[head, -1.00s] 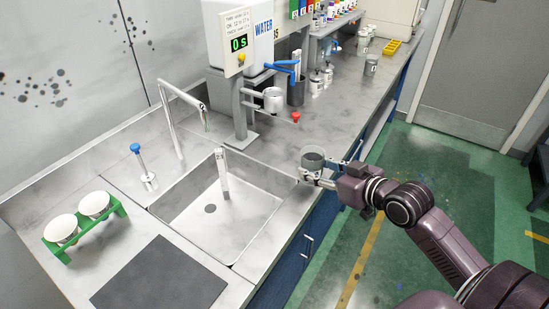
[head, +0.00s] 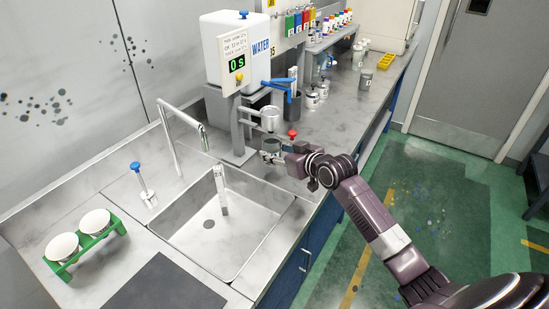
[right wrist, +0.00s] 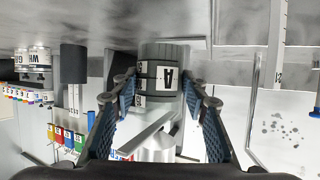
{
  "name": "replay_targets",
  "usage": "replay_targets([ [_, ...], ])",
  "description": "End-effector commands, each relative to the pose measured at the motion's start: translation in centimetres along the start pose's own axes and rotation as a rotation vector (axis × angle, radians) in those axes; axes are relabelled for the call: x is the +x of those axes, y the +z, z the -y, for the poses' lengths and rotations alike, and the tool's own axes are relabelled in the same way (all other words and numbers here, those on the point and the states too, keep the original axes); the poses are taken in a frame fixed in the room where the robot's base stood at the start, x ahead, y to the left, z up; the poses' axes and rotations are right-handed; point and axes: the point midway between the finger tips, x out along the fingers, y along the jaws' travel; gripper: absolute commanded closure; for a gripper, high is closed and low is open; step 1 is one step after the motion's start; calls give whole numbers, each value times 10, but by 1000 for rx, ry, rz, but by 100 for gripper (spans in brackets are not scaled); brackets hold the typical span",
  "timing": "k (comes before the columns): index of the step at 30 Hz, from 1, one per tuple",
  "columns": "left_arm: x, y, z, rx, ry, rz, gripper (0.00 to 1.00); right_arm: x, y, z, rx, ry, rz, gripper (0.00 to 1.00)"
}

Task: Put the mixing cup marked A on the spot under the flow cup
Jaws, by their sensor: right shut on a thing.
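The grey mixing cup (head: 271,144) is in my right gripper (head: 272,156), low beneath the flow cup. In the right wrist view, which looks upside down, the cup's white label shows a black A (right wrist: 167,76), between the two blue-padded fingers (right wrist: 158,95). The flow cup (head: 269,119) is a silver cup held on an arm of the stand; it shows partly behind the mixing cup in the wrist view (right wrist: 156,146). The spot under it is hidden by the mixing cup and gripper. I cannot tell whether the cup touches the bench. My left gripper is out of view.
A red-knobbed item (head: 292,134) stands close to the right of the cup. The sink (head: 203,250) lies to the left with a faucet (head: 185,140). The water tank (head: 235,45) and timer (head: 237,64) are above. A dark holder (head: 291,105) and metal cans (head: 312,98) stand behind.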

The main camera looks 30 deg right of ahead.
Motion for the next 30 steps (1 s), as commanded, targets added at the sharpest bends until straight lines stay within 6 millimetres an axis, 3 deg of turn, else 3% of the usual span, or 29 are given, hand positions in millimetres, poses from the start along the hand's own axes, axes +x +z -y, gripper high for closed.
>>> replay_targets([
  [3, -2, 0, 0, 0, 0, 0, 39, 7, -1, 0, 1, -1, 1, 88],
  [12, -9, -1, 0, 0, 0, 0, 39, 18, 30, 0, 1, 1, 1, 88],
  [23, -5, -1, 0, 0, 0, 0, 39, 20, 34, 0, 0, 1, 1, 88],
  [24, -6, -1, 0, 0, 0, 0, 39, 20, 34, 0, 0, 1, 1, 56],
  [28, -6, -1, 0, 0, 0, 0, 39, 20, 34, 0, 0, 1, 1, 42],
  [30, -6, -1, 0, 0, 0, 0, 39, 20, 34, 0, 0, 1, 1, 42],
])
